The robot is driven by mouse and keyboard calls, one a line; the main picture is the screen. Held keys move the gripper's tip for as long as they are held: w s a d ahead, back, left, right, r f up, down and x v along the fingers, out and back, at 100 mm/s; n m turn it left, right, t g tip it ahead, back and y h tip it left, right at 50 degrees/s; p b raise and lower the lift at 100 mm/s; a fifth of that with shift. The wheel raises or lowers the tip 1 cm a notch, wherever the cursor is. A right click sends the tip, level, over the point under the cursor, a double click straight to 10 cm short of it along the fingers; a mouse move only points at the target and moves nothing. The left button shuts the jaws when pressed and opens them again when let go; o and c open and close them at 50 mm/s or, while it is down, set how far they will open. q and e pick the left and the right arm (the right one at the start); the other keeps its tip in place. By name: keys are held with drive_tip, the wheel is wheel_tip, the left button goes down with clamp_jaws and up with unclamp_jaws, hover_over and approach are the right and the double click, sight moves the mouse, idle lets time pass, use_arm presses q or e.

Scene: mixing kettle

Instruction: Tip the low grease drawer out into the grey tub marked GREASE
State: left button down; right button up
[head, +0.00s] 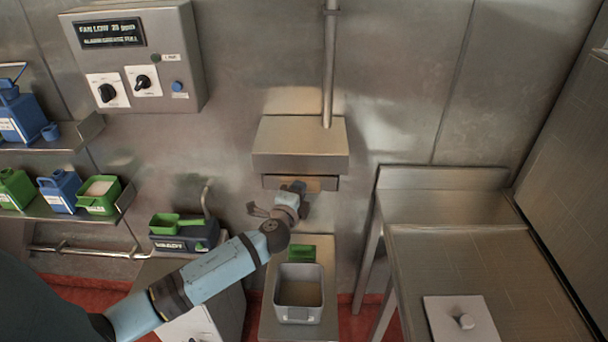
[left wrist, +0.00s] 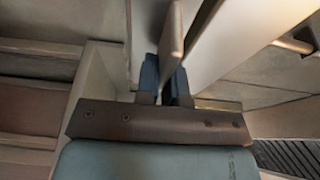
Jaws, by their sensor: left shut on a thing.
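The low grease drawer (head: 318,184) shows as a narrow tan and steel front under a steel box (head: 300,145) on the wall; it looks in its slot. My left gripper (head: 296,189) is at the drawer's front, hiding part of it. In the left wrist view its dark blue fingers (left wrist: 165,80) are shut on a thin upright metal piece (left wrist: 172,40), which appears to be the drawer's handle. A grey tub (head: 300,315) stands below on a low steel surface, with a brownish inside; I cannot read a mark on it. My right gripper is not in view.
A green item (head: 302,252) lies behind the tub. Shelves with blue and green containers (head: 98,196) are at the left. A control box (head: 135,60) hangs above. A steel table (head: 480,270) with a white lidded plate (head: 462,321) stands at the right.

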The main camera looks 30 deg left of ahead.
use_arm(q)
drive_tip(key=s+d+b, duration=0.1)
drive_tip(key=s+d, duration=0.4)
drive_tip(key=s, duration=0.4)
drive_tip(key=s+d+b, duration=0.1)
drive_tip(key=s+d, duration=0.5)
drive_tip(key=s, duration=0.3)
drive_tip(key=shift+s+r+b, duration=0.15)
drive_tip(key=shift+r+b, duration=0.05)
drive_tip(key=shift+b, duration=0.15)
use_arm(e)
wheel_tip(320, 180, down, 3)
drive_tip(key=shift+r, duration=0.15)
use_arm(q)
drive_tip(key=shift+d, duration=0.1)
